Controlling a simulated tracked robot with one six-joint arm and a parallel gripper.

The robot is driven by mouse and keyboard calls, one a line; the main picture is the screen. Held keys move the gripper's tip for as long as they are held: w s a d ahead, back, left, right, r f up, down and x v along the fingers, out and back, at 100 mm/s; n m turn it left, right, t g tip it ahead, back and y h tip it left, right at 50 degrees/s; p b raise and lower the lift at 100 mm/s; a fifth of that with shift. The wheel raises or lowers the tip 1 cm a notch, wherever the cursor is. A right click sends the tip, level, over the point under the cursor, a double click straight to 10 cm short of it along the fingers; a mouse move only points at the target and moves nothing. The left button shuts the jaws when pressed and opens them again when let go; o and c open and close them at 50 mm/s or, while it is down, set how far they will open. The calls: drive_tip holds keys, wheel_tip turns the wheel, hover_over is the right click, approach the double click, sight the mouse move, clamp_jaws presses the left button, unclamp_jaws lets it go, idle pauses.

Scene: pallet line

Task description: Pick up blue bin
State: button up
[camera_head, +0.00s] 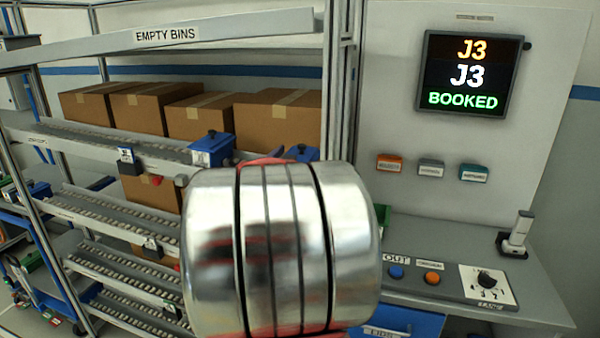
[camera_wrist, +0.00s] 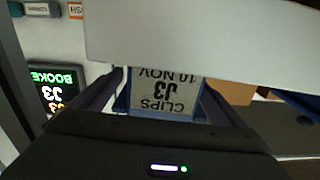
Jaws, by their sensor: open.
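A blue bin (camera_wrist: 122,102) with a white label shows in the wrist view, between the fingers of my gripper (camera_wrist: 164,76). The label (camera_wrist: 166,92) reads upside down "CLIPS", "J3" and "10 NOV". My gripper is open, with one dark finger on each side of the bin; I cannot tell whether they touch it. I cannot tell which is the labelled one.
A pale flat panel (camera_wrist: 200,30) crosses the wrist view close beyond the fingers. Cardboard boxes (camera_head: 277,120) stand on the rack beneath the "EMPTY BINS" beam (camera_head: 165,36). A grey counter (camera_head: 455,255) with buttons is at the right, under a screen (camera_head: 468,75) reading "J3 J3 BOOKED".

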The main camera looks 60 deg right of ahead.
sight(300, 145)
drive_tip(key=shift+c, duration=0.2)
drive_tip(key=c, duration=2)
drive_tip(key=shift+r, duration=0.1)
drive_tip(key=shift+w+r, duration=0.1)
drive_tip(key=shift+r, duration=1.6)
drive_tip(key=shift+a+r, duration=0.1)
drive_tip(key=shift+a, duration=0.25)
drive_tip(key=s+a, duration=0.1)
drive_tip(key=a, duration=0.4)
drive_tip(key=s+a, duration=0.1)
drive_tip(key=a, duration=0.5)
drive_tip(key=s+a, duration=0.1)
drive_tip(key=a, duration=0.5)
